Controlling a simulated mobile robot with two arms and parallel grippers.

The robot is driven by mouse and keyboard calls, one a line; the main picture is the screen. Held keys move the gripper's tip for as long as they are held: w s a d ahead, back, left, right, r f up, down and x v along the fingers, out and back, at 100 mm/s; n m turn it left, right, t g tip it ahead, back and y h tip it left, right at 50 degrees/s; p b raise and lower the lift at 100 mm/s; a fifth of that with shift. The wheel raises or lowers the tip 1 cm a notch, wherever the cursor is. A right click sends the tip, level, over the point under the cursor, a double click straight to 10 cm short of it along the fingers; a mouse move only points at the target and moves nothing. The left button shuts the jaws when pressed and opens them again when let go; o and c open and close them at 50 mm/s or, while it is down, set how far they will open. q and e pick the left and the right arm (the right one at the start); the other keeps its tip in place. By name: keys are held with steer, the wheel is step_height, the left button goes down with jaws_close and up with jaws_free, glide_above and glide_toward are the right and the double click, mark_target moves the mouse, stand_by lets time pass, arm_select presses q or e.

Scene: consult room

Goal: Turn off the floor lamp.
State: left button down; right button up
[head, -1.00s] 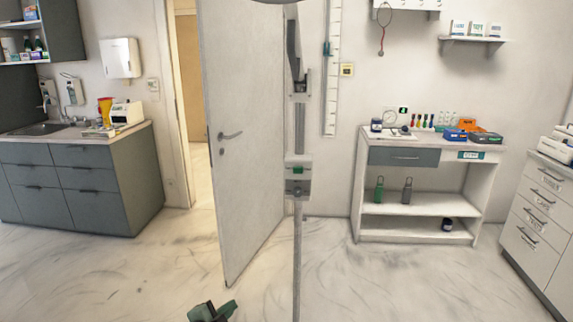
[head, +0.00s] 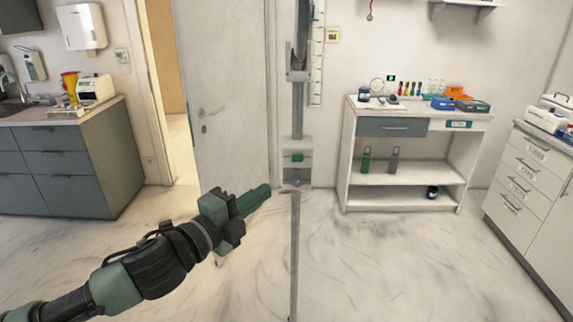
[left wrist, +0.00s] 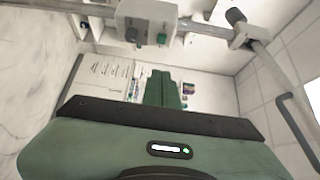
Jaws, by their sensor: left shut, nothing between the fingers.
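The floor lamp's grey pole (head: 297,108) stands upright in the middle of the head view, with its thin lower rod reaching the floor. A pale control box (head: 287,171) with a green switch (head: 297,158) sits on the pole. The box (left wrist: 150,14) also shows at the top of the left wrist view. My left gripper (head: 264,190) is shut and empty, its green fingers pointing at the pole just below and left of the box. Its fingers (left wrist: 163,88) show in the left wrist view. I see no contact with the lamp. The lamp's head is out of frame.
A half-open door (head: 232,110) stands behind the lamp. A sink cabinet (head: 70,165) is at the left, a white shelf table (head: 400,204) at the right, and a drawer cabinet (head: 522,185) at the far right. The floor around the pole is clear.

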arm_select(q)
steer(key=p, duration=0.3)
glide_toward(297, 159)
steer(key=d, duration=0.4)
steer(key=shift+w+a+p, duration=0.15)
steer(key=shift+w+p, duration=0.2)
steer(key=shift+w, duration=0.8)
steer(key=shift+w+a+p, duration=0.15)
steer(key=shift+w+p, duration=0.15)
steer(key=shift+w, duration=0.9)
